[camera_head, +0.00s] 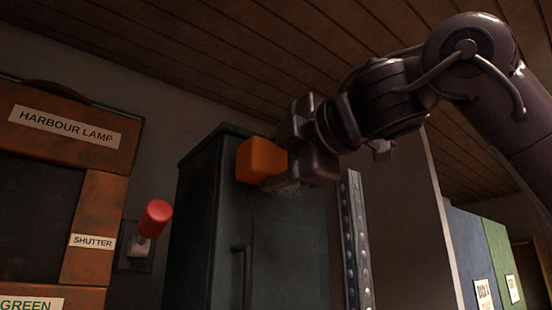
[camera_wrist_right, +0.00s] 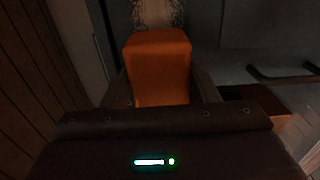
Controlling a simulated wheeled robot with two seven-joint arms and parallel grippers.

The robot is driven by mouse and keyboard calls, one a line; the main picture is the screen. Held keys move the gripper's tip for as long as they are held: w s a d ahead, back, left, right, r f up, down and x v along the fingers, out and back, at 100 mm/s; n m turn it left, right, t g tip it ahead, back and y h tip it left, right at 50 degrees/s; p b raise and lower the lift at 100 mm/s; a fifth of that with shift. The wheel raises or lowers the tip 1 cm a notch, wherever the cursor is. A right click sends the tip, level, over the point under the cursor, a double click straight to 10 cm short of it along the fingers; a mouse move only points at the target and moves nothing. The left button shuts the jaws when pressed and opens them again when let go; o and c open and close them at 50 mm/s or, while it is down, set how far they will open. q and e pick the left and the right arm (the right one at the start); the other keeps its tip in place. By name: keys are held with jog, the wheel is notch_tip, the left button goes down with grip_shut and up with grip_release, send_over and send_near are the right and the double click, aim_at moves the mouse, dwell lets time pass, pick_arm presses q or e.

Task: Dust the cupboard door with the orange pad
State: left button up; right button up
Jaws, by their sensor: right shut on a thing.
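The orange pad (camera_head: 261,160) is a block held in my right gripper (camera_head: 287,163), whose fingers are shut on it. In the right wrist view the pad (camera_wrist_right: 158,65) sits between the two fingers. The cupboard door (camera_head: 285,260) is dark grey-green, and the pad is in front of its upper part. A pale, speckled dust patch (camera_head: 290,191) shows just below the gripper; it also shows beyond the pad in the right wrist view (camera_wrist_right: 158,14). I cannot tell whether the pad touches the door. My left gripper is not in view.
A vertical door handle (camera_head: 247,278) is low on the cupboard. A perforated metal post (camera_head: 357,240) stands to its right. At left are a red-knobbed lever (camera_head: 154,219) and an orange-brown panel (camera_head: 95,215) labelled "HARBOUR LAMP". A plank ceiling (camera_head: 250,60) is above.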

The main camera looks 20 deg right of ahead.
jog(key=shift+w, duration=0.2)
jog(key=shift+w+a, duration=0.2)
jog(key=shift+w, duration=0.1)
jog(key=shift+w, duration=0.25)
jog(key=shift+d, duration=0.1)
jog(key=shift+w+d, duration=2.05)
jog(key=shift+d, duration=3.5)
jog(key=shift+s+a+b, duration=0.1)
jog(key=shift+s+a, duration=0.6)
jog(key=shift+a, duration=1.25)
jog(key=shift+s+a+b, duration=0.15)
jog(key=shift+s+a, duration=0.6)
jog(key=shift+a, duration=1.2)
jog(key=shift+s+a+b, duration=0.1)
jog(key=shift+s+a, duration=0.6)
jog(key=shift+a, duration=1.25)
jog(key=shift+d, duration=0.1)
